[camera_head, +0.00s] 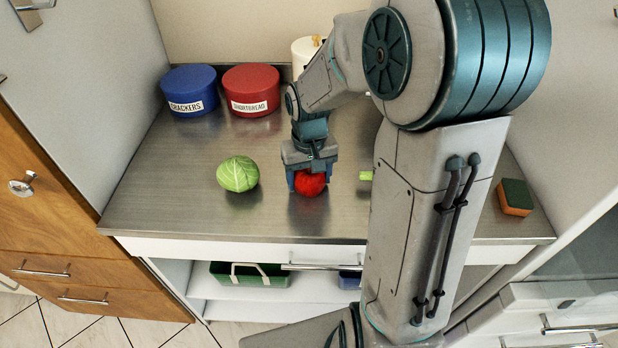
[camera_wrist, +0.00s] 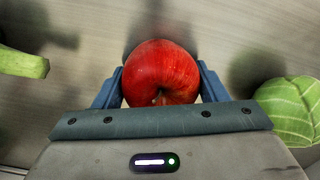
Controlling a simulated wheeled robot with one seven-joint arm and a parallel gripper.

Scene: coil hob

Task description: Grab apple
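The red apple (camera_head: 311,184) is at the middle of the metal counter, between the two blue fingers of my gripper (camera_head: 308,180). In the wrist view the apple (camera_wrist: 160,72) fills the space between the fingers (camera_wrist: 160,80), and both fingers press against its sides. Its stem end faces the bottom of that view. My gripper points down from above. A dark shadow shows just in front of the apple; I cannot tell whether it touches the counter.
A green cabbage (camera_head: 238,174) lies left of the apple. A green stalk piece (camera_head: 366,176) lies to its right, partly behind my arm. Blue (camera_head: 190,90) and red (camera_head: 251,90) canisters stand at the back. A sponge (camera_head: 515,197) lies at the right.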

